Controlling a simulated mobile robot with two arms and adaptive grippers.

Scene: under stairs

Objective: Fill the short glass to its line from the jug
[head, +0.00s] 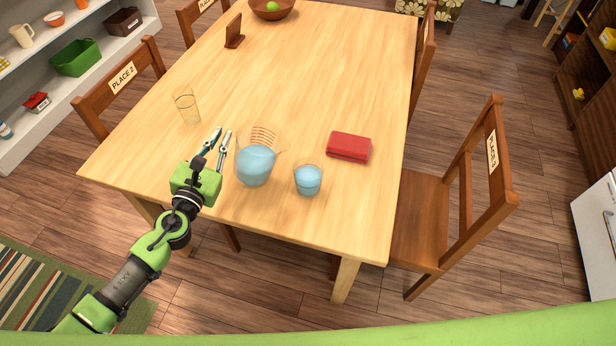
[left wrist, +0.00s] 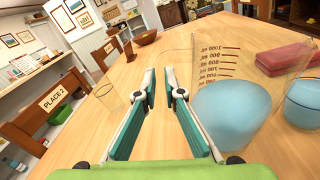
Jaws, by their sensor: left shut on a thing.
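The clear jug (head: 256,165) holds blue water and shows dark measuring marks; its spout points right, towards the short glass. It also fills the right of the left wrist view (left wrist: 235,108). The short glass (head: 308,181) stands right of the jug with blue water in it; at the right edge of the left wrist view it is cut off (left wrist: 303,103). My right gripper is not in view.
An empty tall glass (head: 187,107) stands left of the gripper. A red case (head: 348,147) lies right of the short glass. A wooden bowl (head: 272,8) and a small wooden stand (head: 234,32) are at the far end. The table's middle (head: 320,80) is clear. Chairs surround it.

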